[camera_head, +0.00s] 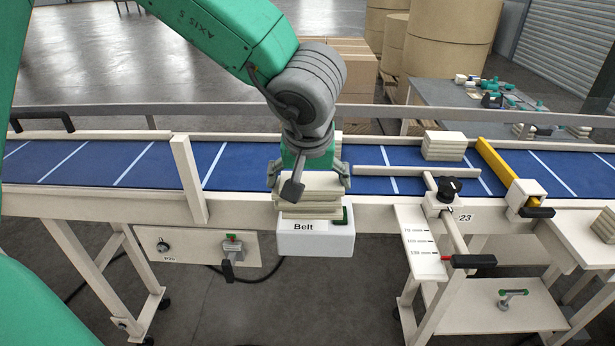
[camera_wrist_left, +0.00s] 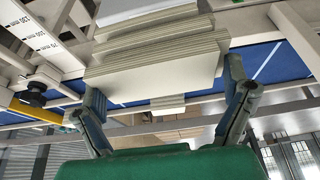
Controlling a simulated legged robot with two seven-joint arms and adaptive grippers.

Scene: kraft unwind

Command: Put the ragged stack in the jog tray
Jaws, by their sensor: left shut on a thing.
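A ragged stack of pale cream sheets (camera_head: 309,205) is held by my left gripper (camera_head: 309,182) over the front edge of the blue belt, just above and behind the white box marked "Belt" (camera_head: 316,240). Its layers are unevenly offset. The left wrist view shows the stack (camera_wrist_left: 150,68) between the two fingers of my left gripper (camera_wrist_left: 168,112), which is shut on it. Whether the stack touches anything below is unclear. I cannot pick out a jog tray with certainty. My right gripper is not in view.
A neater pale stack (camera_head: 444,146) sits on the blue belt (camera_head: 240,165) to the right. A yellow bar (camera_head: 497,162) crosses the belt there, near a black knob (camera_head: 448,187) and a white scale plate (camera_head: 420,243). Another stack (camera_head: 605,226) is at the right edge.

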